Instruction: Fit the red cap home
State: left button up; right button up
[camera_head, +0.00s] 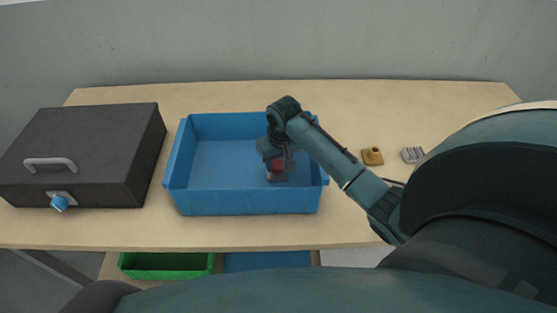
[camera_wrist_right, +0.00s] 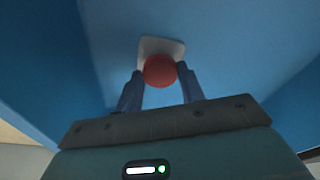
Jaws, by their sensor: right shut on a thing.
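The red cap (camera_head: 277,166) is at the fingertips of my right gripper (camera_head: 276,164), inside the right part of the blue bin (camera_head: 175,172). In the right wrist view the round red cap (camera_wrist_right: 160,71) sits between the two fingers of my right gripper (camera_wrist_right: 161,82), which is shut on it. A pale grey square-edged piece (camera_wrist_right: 150,45) shows just beyond the cap. I cannot tell whether the cap is seated on that piece or only in front of it. My left gripper is not in view.
A dark box (camera_head: 90,135) with a handle and blue knob (camera_head: 59,203) stands left of the bin. A brass-coloured part (camera_head: 372,156) and a grey ridged part (camera_head: 412,155) lie on the table at right. A green bin (camera_head: 165,274) is below the table.

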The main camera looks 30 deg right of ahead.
dwell(0.3)
jog(key=o, duration=1)
notch_tip(320, 180, up, 13)
jog(key=s, duration=0.2)
jog(key=shift+a, duration=0.15)
